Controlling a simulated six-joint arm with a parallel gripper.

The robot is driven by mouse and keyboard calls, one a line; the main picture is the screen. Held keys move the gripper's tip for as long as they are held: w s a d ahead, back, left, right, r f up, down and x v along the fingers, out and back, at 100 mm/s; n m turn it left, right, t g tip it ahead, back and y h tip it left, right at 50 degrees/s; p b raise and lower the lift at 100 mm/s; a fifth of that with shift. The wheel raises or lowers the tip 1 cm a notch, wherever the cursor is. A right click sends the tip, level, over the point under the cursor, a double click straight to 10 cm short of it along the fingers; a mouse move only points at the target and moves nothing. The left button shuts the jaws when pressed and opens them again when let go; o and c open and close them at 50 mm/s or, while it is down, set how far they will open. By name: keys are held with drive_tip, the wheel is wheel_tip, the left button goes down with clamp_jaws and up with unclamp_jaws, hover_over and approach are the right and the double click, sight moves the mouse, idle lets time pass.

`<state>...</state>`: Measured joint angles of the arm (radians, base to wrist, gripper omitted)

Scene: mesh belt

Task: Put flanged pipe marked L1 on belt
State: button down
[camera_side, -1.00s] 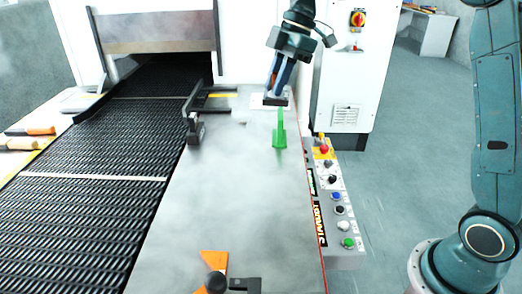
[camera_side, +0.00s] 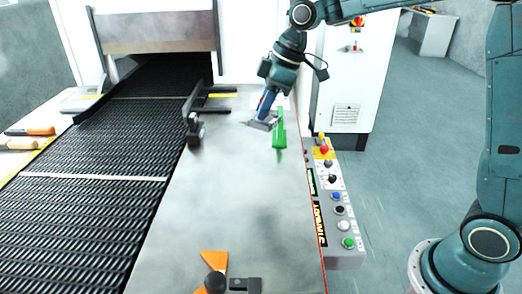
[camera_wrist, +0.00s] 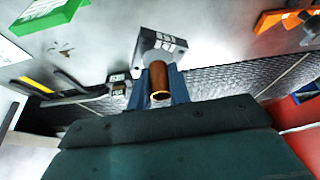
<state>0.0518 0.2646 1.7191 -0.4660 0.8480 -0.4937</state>
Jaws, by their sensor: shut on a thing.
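My gripper (camera_side: 266,106) is shut on a copper-coloured pipe (camera_wrist: 160,80) with a grey square flange (camera_wrist: 158,48); the flange also shows in the side view (camera_side: 260,125). The pipe lies between the fingers and the flange points away from the wrist. The flange carries white labels whose marking I cannot read surely. My gripper is over the metal table, just left of the green bracket; any gap under the flange is unclear. The black mesh belt (camera_side: 95,190) runs left of the table, and part of it shows in the wrist view (camera_wrist: 225,90).
A green bracket (camera_side: 279,130) stands right of my gripper. A dark fixture (camera_side: 194,125) stands at the table's belt-side edge. An orange bracket (camera_side: 214,262) is at the front. A button panel (camera_side: 339,210) lines the right edge. The metal table (camera_side: 225,200) is clear in the middle.

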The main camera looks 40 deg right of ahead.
wheel_tip(320, 180, down, 7)
drive_tip(key=d+m+t+h, duration=0.1)
drive_tip(key=m+h, duration=0.1)
drive_tip(key=m, duration=0.3)
drive_tip(key=m+h, duration=0.1)
drive_tip(key=m, duration=0.4)
hover_over(292, 170)
drive_tip(key=shift+t, duration=0.3)
wheel_tip(292, 170, down, 6)
drive_tip(key=shift+d+r, duration=0.1)
drive_tip(key=shift+d, duration=0.05)
drive_tip(key=shift+w, duration=0.1)
drive_tip(key=s+a+r+n+g+y, duration=0.1)
drive_tip(key=a+r+n, duration=0.35)
drive_tip(key=a, duration=0.35)
drive_tip(key=s+a+r+n+y, duration=0.2)
drive_tip(key=a+r+n, duration=0.25)
drive_tip(key=a, duration=0.45)
drive_tip(key=s+a+r+n+g+y, duration=0.1)
drive_tip(key=s+a+r+n+g, duration=0.1)
drive_tip(key=s+a+r+n, duration=0.5)
wheel_tip(292, 170, up, 3)
drive_tip(key=s+a, duration=0.1)
drive_tip(key=a, duration=0.1)
drive_tip(key=shift+s+a+f+g, duration=0.15)
drive_tip(key=shift+s+a+g, duration=0.15)
drive_tip(key=shift+s+a, duration=0.05)
drive_tip(key=shift+f, duration=0.1)
